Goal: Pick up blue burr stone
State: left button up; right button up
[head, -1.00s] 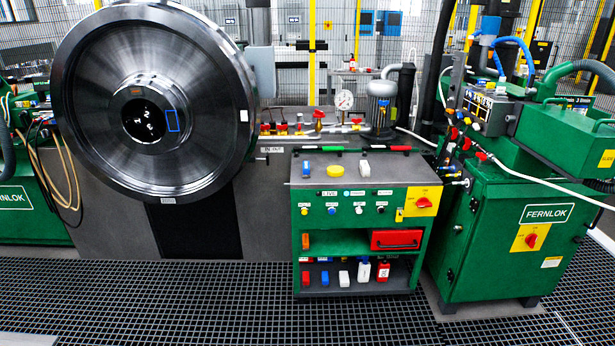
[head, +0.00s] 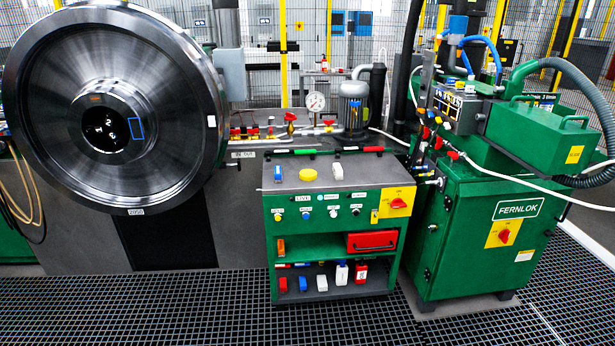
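A small blue block (head: 278,173), which looks like the blue burr stone, stands on the left of the grey top of the green cart (head: 330,216). A yellow round piece (head: 308,175) and a white block (head: 337,171) are to its right on the same top. Another small blue item (head: 302,284) is on the cart's bottom shelf; I cannot tell what it is. Neither of my grippers is in view.
A large steel rail wheel (head: 60,110) stands at the left. The green FERNLOK cabinet (head: 490,235) is close to the cart's right side. A pressure gauge (head: 315,101) and valves are behind the cart. Open grating floor (head: 200,310) lies in front.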

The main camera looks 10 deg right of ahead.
aim_at(278, 174)
jog(key=i+l+u, duration=0.15)
jog(key=i, duration=0.45)
jog(key=i+l+u, duration=0.1)
jog(key=i, duration=0.45)
